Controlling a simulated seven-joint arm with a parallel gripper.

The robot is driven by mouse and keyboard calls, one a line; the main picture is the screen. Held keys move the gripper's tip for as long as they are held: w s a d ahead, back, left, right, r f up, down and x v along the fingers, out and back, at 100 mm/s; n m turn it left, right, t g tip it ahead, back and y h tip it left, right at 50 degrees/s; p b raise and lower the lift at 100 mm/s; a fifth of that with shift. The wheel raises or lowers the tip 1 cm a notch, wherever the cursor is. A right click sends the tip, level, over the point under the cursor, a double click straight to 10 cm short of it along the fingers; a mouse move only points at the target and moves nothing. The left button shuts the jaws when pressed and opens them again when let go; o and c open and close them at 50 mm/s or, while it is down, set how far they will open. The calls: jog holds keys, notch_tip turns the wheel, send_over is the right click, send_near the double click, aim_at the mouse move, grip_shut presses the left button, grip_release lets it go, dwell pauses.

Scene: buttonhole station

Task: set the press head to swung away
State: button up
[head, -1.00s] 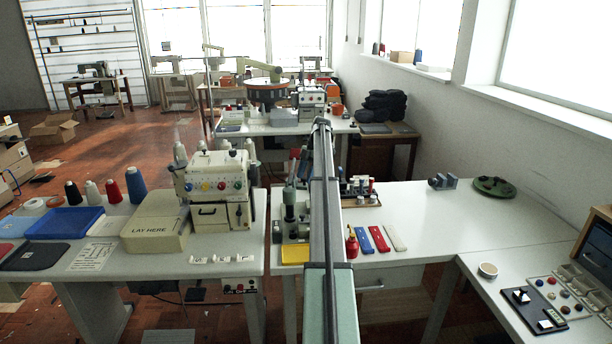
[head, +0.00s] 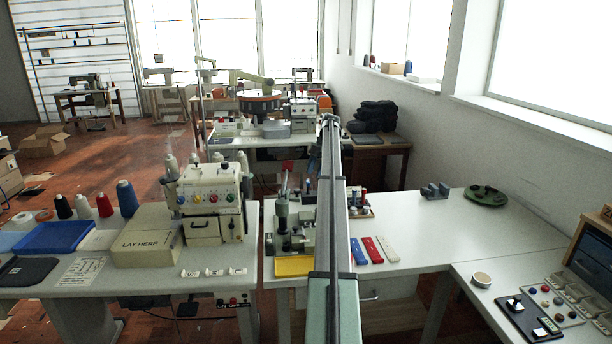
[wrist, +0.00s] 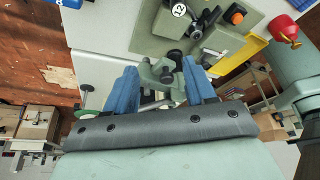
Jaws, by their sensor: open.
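The press (head: 292,240) is a small grey-green bench machine on the white table, just left of my arm in the head view. An upright lever with a red top (head: 288,166) rises behind it, and a yellow plate (head: 294,266) lies at its front. In the wrist view, the press's grey-green base (wrist: 155,32) carries a round "12" label and an orange knob. My gripper (wrist: 160,78) has two blue fingers spread apart. A grey-green bracket with dark and metal parts (wrist: 165,72) shows between and beyond the fingertips; contact cannot be told. My arm hides the gripper in the head view.
The cream sewing machine (head: 212,200) and "LAY HERE" box (head: 147,236) stand left, across a gap between tables. Blue, red and white strips (head: 373,250) lie right of my arm. A red bottle (wrist: 284,28) stands near the yellow plate. The right tabletop is largely clear.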

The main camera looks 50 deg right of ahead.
jog(key=d, duration=0.2)
jog(key=s+d, duration=0.1)
jog(key=d, duration=0.1)
jog(key=shift+d, duration=0.35)
